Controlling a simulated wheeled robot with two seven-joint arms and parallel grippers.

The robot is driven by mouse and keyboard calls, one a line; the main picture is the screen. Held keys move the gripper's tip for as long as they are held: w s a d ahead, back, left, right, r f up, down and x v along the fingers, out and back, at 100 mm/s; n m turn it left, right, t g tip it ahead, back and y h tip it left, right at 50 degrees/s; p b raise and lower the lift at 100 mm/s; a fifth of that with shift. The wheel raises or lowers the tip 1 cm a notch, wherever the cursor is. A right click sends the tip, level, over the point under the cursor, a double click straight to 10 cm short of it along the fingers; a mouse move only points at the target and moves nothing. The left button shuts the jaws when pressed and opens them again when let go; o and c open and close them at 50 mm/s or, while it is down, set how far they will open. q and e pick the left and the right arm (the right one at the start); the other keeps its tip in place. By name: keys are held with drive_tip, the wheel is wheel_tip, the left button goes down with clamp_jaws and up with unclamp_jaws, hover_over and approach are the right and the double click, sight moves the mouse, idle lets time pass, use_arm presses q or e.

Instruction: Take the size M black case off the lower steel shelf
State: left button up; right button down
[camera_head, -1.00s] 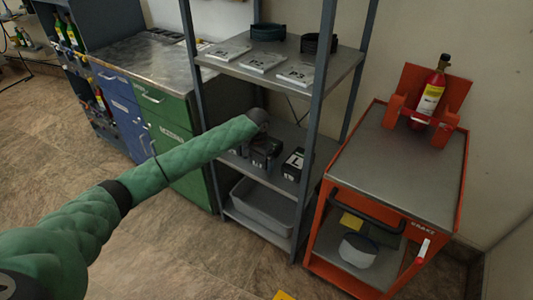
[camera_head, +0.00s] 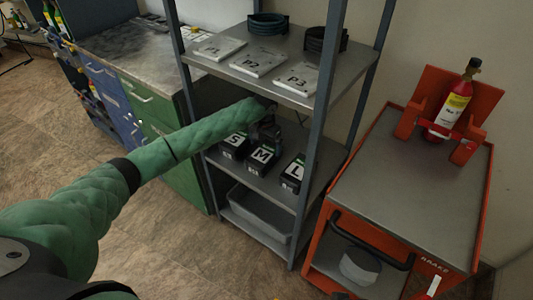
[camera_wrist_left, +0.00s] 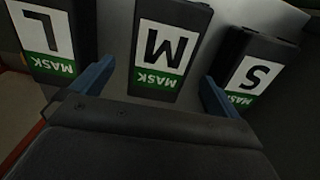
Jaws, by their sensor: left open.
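The size M black case (camera_head: 258,167) stands on the lower steel shelf (camera_head: 268,186), between the S case (camera_head: 233,152) and the L case (camera_head: 290,181). Each has a white letter label; in the wrist view a green MASK strip shows too. My left gripper (camera_head: 267,132) is over the shelf, behind and above the M case in the head view. In the left wrist view its two blue fingers (camera_wrist_left: 155,92) are apart, one on each side of the M case (camera_wrist_left: 168,48). The L case (camera_wrist_left: 52,38) and S case (camera_wrist_left: 255,68) lie outside them. Contact cannot be told. My right gripper is not in view.
The upper shelf (camera_head: 225,76) holds white packs P1, P2, P3 and dark coiled hoses. Steel posts (camera_head: 318,130) frame the rack. A grey bin (camera_head: 258,218) sits below. An orange trolley (camera_head: 400,200) with a red cylinder (camera_head: 450,105) stands right.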

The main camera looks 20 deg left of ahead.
sight(264, 152)
use_arm(q)
drive_tip(key=shift+s+f, duration=0.15)
drive_tip(key=shift+f, duration=0.45)
wheel_tip(264, 152, down, 4)
drive_tip(key=shift+a+f+p, duration=0.15)
drive_tip(key=shift+p, duration=0.4)
drive_tip(key=shift+f, duration=0.7)
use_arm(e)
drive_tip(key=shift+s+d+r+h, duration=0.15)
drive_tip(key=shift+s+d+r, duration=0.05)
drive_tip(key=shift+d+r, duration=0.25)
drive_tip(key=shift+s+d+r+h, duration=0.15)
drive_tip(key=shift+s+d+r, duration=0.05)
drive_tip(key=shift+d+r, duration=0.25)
use_arm(q)
drive_tip(key=shift+r, duration=0.1)
drive_tip(key=c, duration=1.3)
drive_tip(key=shift+r, duration=0.1)
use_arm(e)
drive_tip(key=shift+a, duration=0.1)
